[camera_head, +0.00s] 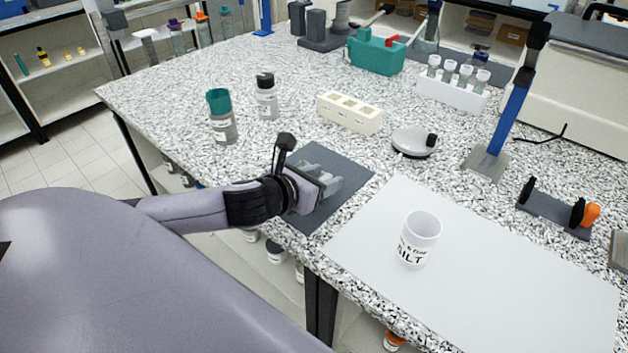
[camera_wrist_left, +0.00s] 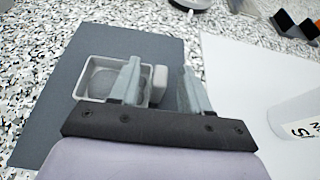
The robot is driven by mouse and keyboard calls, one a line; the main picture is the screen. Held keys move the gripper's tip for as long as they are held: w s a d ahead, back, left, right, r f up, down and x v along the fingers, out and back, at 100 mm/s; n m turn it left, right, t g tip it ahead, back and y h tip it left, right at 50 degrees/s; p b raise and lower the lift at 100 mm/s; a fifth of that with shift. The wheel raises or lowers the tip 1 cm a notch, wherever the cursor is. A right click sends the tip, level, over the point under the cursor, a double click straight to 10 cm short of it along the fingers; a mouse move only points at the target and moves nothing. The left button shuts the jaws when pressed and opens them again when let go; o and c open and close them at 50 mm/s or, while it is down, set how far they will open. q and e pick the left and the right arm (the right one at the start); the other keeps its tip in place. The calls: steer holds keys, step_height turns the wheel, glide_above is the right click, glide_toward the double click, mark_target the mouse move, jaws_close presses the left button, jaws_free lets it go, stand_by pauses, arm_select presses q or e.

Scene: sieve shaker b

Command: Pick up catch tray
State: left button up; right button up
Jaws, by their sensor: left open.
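The catch tray (camera_wrist_left: 88,91) is a small, shallow grey rectangular tray with a round area in its floor. It lies on a dark grey mat (camera_wrist_left: 62,112), and a small grey block (camera_wrist_left: 160,77) sits at its right side. My left gripper (camera_wrist_left: 158,68) is open over the tray's right side. One finger overlaps the tray and the other is right of the block. I cannot tell whether the fingers touch anything. In the head view the left gripper (camera_head: 326,182) is low over the mat and hides much of the tray. My right gripper is not in view.
A white cup labelled SILT (camera_head: 421,240) stands on a white sheet (camera_head: 500,290) to the right. A blue stand (camera_head: 508,115) rises at the right.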

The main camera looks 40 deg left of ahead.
arm_select(q)
steer(key=shift+w+f, duration=0.25)
steer(key=shift+w, duration=0.4)
jaws_close()
steer(key=shift+r, duration=0.15)
